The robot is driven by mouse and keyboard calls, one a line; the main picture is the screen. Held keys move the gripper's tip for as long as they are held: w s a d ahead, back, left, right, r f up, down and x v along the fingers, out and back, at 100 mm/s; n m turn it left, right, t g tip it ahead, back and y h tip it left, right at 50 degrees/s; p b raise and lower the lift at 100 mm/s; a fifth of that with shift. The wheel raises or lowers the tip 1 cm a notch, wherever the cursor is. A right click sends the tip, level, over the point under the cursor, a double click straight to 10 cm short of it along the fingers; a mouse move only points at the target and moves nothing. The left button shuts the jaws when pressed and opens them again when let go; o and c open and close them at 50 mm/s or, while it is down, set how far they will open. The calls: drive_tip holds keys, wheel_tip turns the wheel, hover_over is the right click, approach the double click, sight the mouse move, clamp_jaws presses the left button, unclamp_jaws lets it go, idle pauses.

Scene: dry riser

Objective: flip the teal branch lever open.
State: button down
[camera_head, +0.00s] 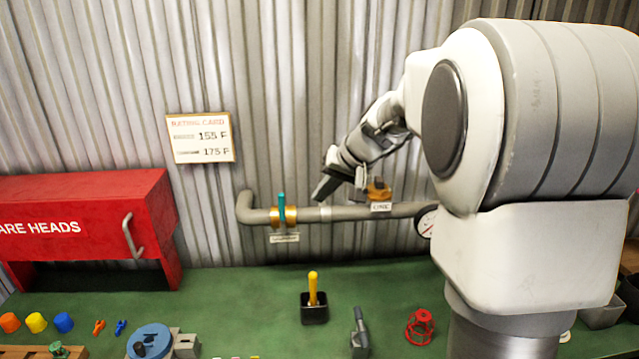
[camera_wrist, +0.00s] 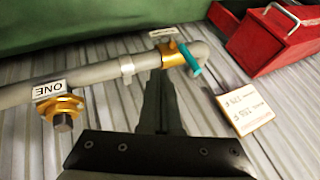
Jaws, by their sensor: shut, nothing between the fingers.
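The teal lever (camera_head: 282,203) sits on a brass valve body (camera_head: 276,217) on the grey wall pipe (camera_head: 350,213). It points up, across the pipe's run. In the wrist view the teal lever (camera_wrist: 190,59) sticks out from the brass valve body (camera_wrist: 171,53) near the pipe's bend. My gripper (camera_head: 320,192) is shut and empty. In the head view it is just right of the lever, in front of or above the pipe, with a gap to the lever. In the wrist view its dark fingers (camera_wrist: 157,95) point towards the pipe beside the valve; contact cannot be told.
A brass fitting (camera_wrist: 62,108) labelled ONE is on the same pipe, with a gauge (camera_head: 427,222) farther right. A red box (camera_head: 90,225) stands left. A rating card (camera_head: 200,138) hangs above. The green bench (camera_head: 240,290) holds a yellow-handled tool (camera_head: 313,288) and small parts.

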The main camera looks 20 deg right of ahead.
sight(282, 212)
drive_tip(key=w+a+f+p, duration=0.1)
drive_tip(key=w+a+f, duration=0.2)
drive_tip(key=w+a, duration=0.1)
drive_tip(key=shift+a+f, duration=0.3)
drive_tip(key=shift+a, duration=0.2)
drive_tip(key=shift+r+p, duration=0.15)
drive_tip(key=shift+p, duration=0.15)
